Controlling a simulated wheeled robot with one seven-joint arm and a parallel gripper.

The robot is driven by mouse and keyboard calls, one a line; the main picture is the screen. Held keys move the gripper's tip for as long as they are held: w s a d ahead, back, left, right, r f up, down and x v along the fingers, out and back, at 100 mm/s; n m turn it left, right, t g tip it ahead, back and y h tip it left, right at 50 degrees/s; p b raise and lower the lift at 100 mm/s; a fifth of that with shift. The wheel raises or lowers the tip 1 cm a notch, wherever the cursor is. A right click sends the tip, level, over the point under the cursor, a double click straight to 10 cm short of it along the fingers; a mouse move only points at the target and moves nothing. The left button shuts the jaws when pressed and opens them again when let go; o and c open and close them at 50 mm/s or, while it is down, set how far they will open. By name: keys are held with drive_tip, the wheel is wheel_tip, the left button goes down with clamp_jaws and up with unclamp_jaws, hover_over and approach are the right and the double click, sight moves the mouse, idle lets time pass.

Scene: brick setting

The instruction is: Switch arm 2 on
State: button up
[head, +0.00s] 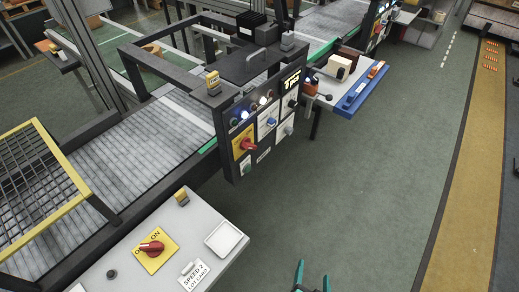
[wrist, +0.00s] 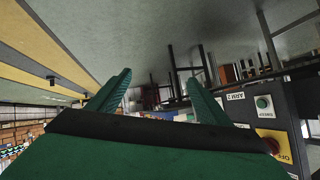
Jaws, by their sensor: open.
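A dark control panel (head: 268,128) stands upright on the conveyor frame in the head view. At its lower left is a yellow plate (head: 239,150) with a red rotary knob (head: 249,145); I cannot tell which way the knob is turned. In the wrist view, upside down, the red knob (wrist: 271,146) and yellow plate (wrist: 285,143) are partly cut off at the lower right. Beside them are an "ARM 2" label (wrist: 237,97) and a green button (wrist: 263,102). My gripper (head: 312,277) is open and empty, right of and nearer than the panel; its fingers (wrist: 158,80) touch nothing.
A grey desk (head: 120,245) in front carries another red switch (head: 152,248) on a yellow ON/OFF plate, a white tray (head: 223,238) and a "SPEED 2" card (head: 194,275). A side table with a blue tray (head: 361,90) stands beyond the panel. The floor right of it is clear.

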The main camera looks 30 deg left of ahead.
drive_tip(key=w+a+g+y, duration=0.1)
drive_tip(key=w+a+y, duration=0.4)
drive_tip(key=w, duration=0.4)
drive_tip(key=n+g+y, duration=0.9)
drive_tip(key=y, duration=0.1)
approach(253, 147)
drive_tip(key=shift+m, duration=0.3)
drive_tip(key=a, duration=0.9)
drive_tip(key=shift+w+a, duration=0.15)
drive_tip(key=shift+w, duration=0.15)
drive_tip(key=shift+t, duration=0.4)
drive_tip(key=c, duration=1)
